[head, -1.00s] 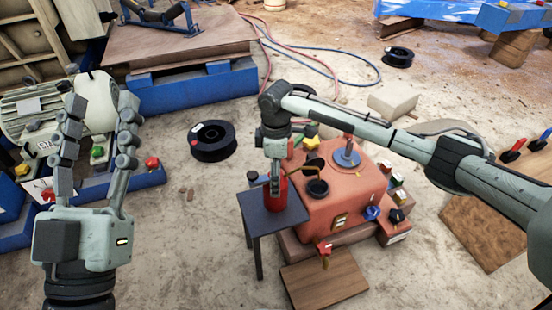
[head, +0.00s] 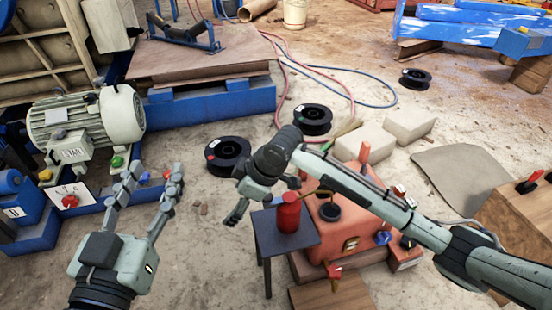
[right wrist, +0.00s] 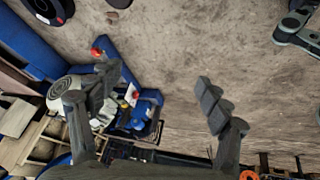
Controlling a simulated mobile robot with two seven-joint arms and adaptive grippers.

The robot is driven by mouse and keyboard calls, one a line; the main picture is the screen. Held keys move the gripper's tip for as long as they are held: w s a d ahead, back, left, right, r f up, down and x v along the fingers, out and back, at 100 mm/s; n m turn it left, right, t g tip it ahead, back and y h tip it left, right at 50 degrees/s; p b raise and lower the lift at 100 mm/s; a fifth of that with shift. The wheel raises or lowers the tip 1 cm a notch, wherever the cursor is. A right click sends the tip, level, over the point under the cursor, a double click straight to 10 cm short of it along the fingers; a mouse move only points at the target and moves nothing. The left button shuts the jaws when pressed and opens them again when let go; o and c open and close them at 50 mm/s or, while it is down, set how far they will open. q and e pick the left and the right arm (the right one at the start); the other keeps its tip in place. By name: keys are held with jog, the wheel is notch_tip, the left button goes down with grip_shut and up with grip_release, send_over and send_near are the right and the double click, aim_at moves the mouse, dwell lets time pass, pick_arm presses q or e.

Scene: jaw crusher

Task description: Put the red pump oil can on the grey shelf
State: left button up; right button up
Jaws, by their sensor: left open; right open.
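The red pump oil can (head: 288,214) stands upright on the small dark grey shelf (head: 268,240), which has thin legs and stands beside the red machine. My right gripper (head: 250,204) is open and empty, up and left of the can and apart from it. In the right wrist view its spread fingers (right wrist: 140,100) have nothing between them, and the can is not clearly seen there. My left gripper (head: 153,178) is open and empty at the left, in front of the grey motor.
The red machine (head: 335,232) stands right behind the shelf. A grey motor (head: 92,118) on a blue frame is at the left. Black spools (head: 227,156), pale blocks (head: 409,124) and hoses lie on the floor. Bare floor lies left of the shelf.

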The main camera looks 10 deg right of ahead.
jog(key=s+a+r+m+t+y, duration=0.4)
jog(key=s+a+r+t, duration=0.1)
jog(key=r+t, duration=0.25)
pick_arm(q)
jog(key=shift+r, duration=0.1)
pick_arm(e)
jog(key=s+d+r+m+t+h, duration=0.1)
jog(key=s+d+r+m+t, duration=0.1)
jog(key=d+r, duration=0.3)
jog(key=s+d+r+m+t+h, duration=0.1)
jog(key=s+d+r+m+t, duration=0.2)
jog(key=d+r+t, duration=0.2)
notch_tip(320, 180, up, 4)
jog(key=shift+s+d+f+m+h, duration=0.1)
jog(key=shift+s+d+m+h, duration=0.2)
jog(key=shift+d, duration=0.3)
pick_arm(q)
jog(key=shift+d, duration=0.1)
